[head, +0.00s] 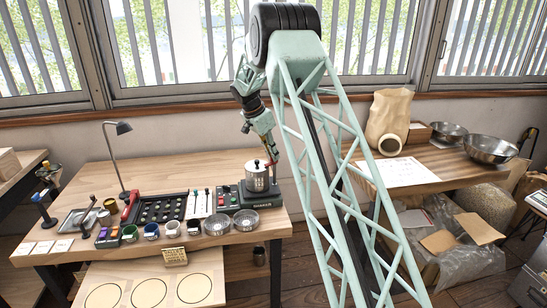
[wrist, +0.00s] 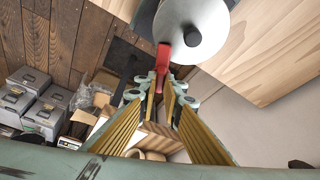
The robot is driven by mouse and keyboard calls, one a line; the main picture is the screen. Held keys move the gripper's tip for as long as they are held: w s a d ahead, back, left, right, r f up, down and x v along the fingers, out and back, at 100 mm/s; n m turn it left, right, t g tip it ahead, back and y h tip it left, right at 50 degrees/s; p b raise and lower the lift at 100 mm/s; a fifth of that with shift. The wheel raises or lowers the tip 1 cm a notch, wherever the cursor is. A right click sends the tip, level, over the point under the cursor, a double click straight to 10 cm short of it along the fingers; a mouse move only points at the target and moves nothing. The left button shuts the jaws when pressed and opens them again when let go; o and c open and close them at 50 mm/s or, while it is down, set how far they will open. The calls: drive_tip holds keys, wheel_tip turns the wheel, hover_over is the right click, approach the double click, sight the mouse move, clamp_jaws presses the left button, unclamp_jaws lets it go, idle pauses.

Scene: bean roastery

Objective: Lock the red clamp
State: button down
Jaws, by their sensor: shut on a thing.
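The red clamp (wrist: 162,58) is a narrow red lever beside the silver lidded canister (wrist: 205,30) in the wrist view. My gripper (wrist: 163,88) has its two yellow-padded fingers on either side of the lever's near end, shut on it. In the head view the canister (head: 257,181) stands upright on the dark grinder base (head: 256,199) at the table's right end. A small red part of the clamp (head: 270,164) shows at its upper right. My gripper (head: 271,152) reaches down to it from above. The exact lever angle is hard to tell.
The wooden table (head: 170,168) also holds metal bowls (head: 246,220), a black tray (head: 163,208), several cups and a desk lamp (head: 122,128). Another red-handled tool (head: 130,203) lies left of the tray. A side bench (head: 440,170) stands at the right.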

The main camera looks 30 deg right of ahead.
drive_tip(key=m+g+p, duration=0.1)
drive_tip(key=m, duration=0.3)
drive_tip(key=shift+w+m+g+p, duration=0.15)
drive_tip(key=shift+m+g+p, duration=0.25)
idle(0.4)
drive_tip(key=c, duration=2.7)
unclamp_jaws()
drive_tip(key=shift+c, duration=0.2)
drive_tip(key=shift+r, duration=0.1)
drive_tip(key=v, duration=1.1)
drive_tip(key=shift+r, duration=0.4)
drive_tip(key=shift+w+r, duration=0.1)
